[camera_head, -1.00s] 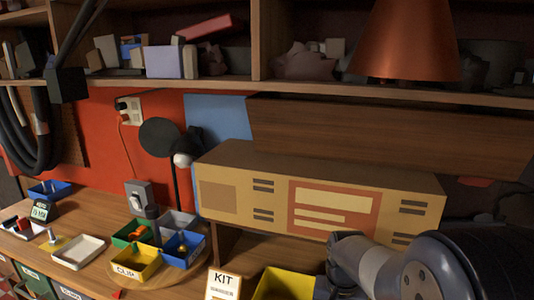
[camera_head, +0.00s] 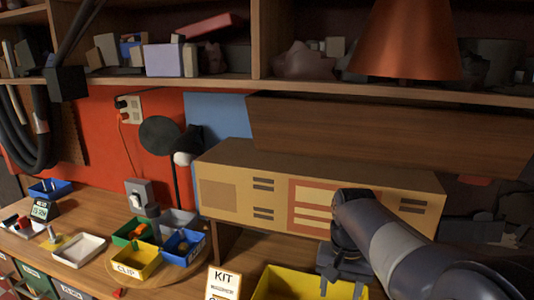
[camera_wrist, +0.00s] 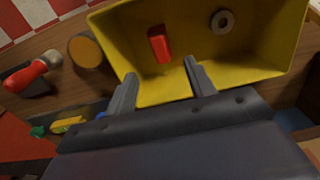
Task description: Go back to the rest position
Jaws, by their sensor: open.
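My gripper (camera_wrist: 157,88) shows in the wrist view with its two fingers apart and nothing between them. It is over the near edge of a yellow bin (camera_wrist: 190,55). Inside the bin lie a red block (camera_wrist: 159,44) and a grey ring (camera_wrist: 222,21), apart from each other. In the head view my gripper (camera_head: 342,291) points down over the yellow bin (camera_head: 285,283), at the bottom of the picture. The bin's contents are hidden there.
A KIT sign (camera_head: 222,283) stands left of the bin. A round wooden tray with coloured cups, including a yellow CLIP cup (camera_head: 136,263), is further left. A long cardboard-coloured box (camera_head: 250,200) stands behind my arm. A copper lampshade (camera_head: 408,40) hangs above.

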